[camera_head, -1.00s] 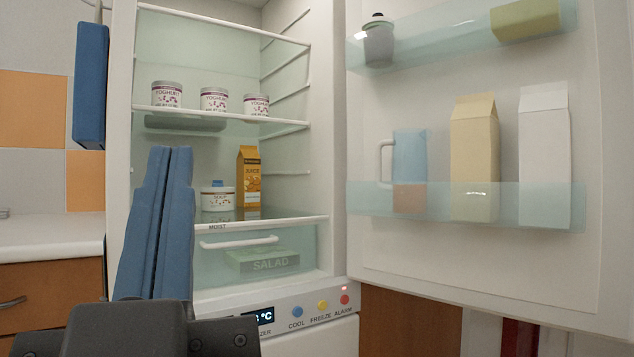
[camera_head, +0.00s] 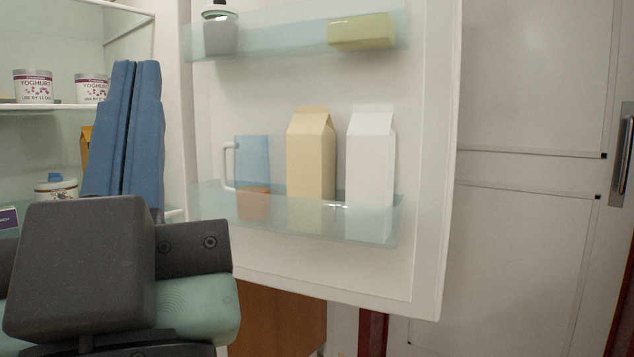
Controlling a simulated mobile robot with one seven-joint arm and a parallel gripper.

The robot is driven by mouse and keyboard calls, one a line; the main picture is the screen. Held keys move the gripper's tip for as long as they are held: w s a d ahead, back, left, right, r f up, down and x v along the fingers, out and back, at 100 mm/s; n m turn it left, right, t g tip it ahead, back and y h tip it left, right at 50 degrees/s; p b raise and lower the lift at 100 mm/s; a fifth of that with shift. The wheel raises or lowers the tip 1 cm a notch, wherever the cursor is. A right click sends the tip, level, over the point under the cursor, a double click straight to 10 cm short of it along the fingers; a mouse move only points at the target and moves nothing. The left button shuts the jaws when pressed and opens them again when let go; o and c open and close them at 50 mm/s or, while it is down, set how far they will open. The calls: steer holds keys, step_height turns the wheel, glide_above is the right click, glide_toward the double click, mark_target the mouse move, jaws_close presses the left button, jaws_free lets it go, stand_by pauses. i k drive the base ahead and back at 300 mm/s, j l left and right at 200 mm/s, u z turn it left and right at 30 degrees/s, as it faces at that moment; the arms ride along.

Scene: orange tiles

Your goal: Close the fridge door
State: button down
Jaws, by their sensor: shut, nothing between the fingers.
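The fridge door (camera_head: 270,95) stands wide open, its inner side facing me in the middle of the head view. Its shelves hold a blue jug (camera_head: 253,165), a cream carton (camera_head: 311,155), a white carton (camera_head: 370,160), a grey bottle (camera_head: 220,35) and a green box (camera_head: 362,32). The fridge interior (camera_head: 50,145) shows at the left. My gripper (camera_head: 137,70) is shut and empty, its blue fingers pointing up. In the picture it covers part of the fridge opening, left of the door; I cannot tell whether it touches anything.
Yoghurt pots (camera_head: 62,88) stand on a fridge shelf at the left. A white panelled door (camera_head: 535,90) with a metal handle (camera_head: 622,155) is at the right. A brown wooden front (camera_head: 275,318) shows below the fridge door.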

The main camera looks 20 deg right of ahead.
mark_target(285, 61)
steer(key=z, duration=0.45)
steer(key=l+z, duration=0.15)
steer(key=z, duration=1.1)
steer(key=i+l+z, duration=0.1)
steer(key=i+z, duration=0.15)
steer(key=i+l+z, duration=0.1)
steer(key=i+z, duration=0.15)
steer(key=i+u, duration=0.65)
steer(key=u, duration=0.25)
steer(key=i+l+u, duration=0.15)
steer(key=i+u, duration=0.35)
steer(key=u, duration=0.3)
steer(key=i+u, duration=0.15)
steer(key=u, duration=0.2)
